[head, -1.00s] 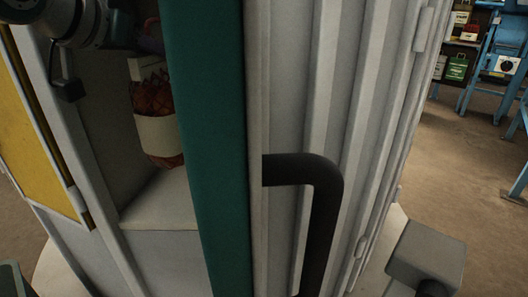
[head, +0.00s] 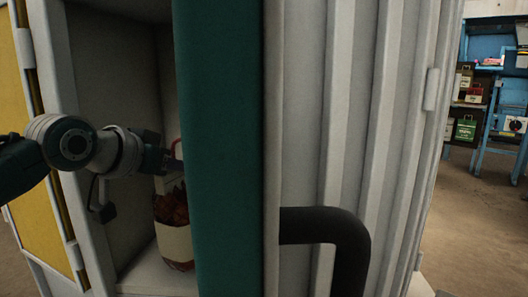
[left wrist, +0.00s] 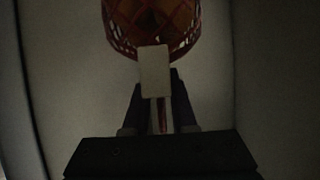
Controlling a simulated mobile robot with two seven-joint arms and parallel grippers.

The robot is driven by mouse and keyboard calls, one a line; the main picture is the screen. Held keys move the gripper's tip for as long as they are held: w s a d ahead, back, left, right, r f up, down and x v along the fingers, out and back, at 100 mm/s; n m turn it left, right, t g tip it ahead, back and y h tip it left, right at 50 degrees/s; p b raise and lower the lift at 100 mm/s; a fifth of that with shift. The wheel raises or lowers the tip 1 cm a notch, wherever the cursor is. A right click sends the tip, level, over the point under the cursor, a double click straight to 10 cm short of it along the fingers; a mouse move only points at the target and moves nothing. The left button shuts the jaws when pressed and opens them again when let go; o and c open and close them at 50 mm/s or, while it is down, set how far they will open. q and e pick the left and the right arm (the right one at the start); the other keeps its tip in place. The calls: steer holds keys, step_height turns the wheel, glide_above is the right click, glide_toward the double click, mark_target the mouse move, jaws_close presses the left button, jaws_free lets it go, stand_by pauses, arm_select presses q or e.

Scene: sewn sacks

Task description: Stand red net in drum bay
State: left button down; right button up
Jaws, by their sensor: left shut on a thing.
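The red net (head: 172,208), a red mesh sack with a broad cream band, hangs upright inside the open pale bay (head: 110,90) of the drum. My left gripper (head: 174,164) reaches in from the left above the net, its tips partly hidden by the teal edge strip. In the left wrist view, my gripper (left wrist: 160,98) is shut on the net's top by a pale tag (left wrist: 154,72); the mesh (left wrist: 155,22) shows beyond. The net's base is close to the bay floor (head: 150,278); I cannot tell if it touches. My right gripper is not in view.
The teal strip (head: 220,150) hides the bay's right side. A ribbed grey panel (head: 350,120) with a black bar handle (head: 325,225) stands right of it. A yellow panel (head: 35,130) is at left. Blue shelving (head: 490,90) with sacks stands far right, past open floor.

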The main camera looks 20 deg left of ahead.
arm_select(q)
steer(key=shift+f, duration=0.1)
steer(key=shift+w, duration=0.1)
steer(key=c, duration=1.2)
jaws_free()
steer(key=shift+f, duration=0.25)
steer(key=o, duration=0.5)
steer(key=shift+r, duration=0.15)
